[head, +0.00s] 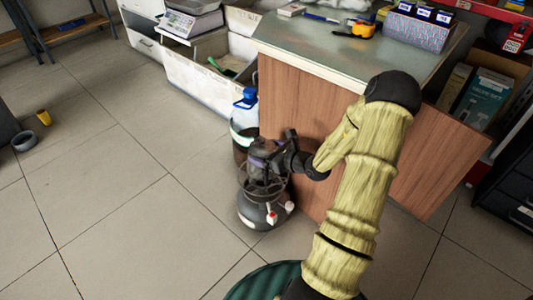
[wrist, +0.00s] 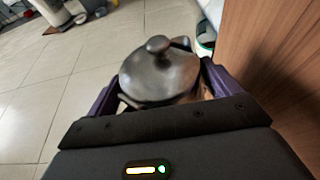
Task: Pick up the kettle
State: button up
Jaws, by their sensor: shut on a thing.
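The kettle (wrist: 158,72) is dark metal with a round lid and a knob on top. In the wrist view it sits between the two purple fingers of my gripper (wrist: 158,88), which is shut on it. In the head view my gripper (head: 272,152) is low beside the wooden counter side, at the kettle, which is small, dark and largely hidden there. Directly below is a dark round appliance (head: 262,212) with a wire guard and red and white parts, standing on the floor. I cannot tell whether the kettle touches it.
The wood-sided counter (head: 290,105) is close on the right of the kettle. A blue-capped water bottle (head: 245,108) stands just behind, by a white bin unit (head: 195,80). A yellow cup (head: 44,117) and a grey ring (head: 24,141) lie far left. The tiled floor to the left is open.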

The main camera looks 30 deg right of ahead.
jog(key=shift+r+p, duration=1.85)
jog(key=shift+r, duration=1.75)
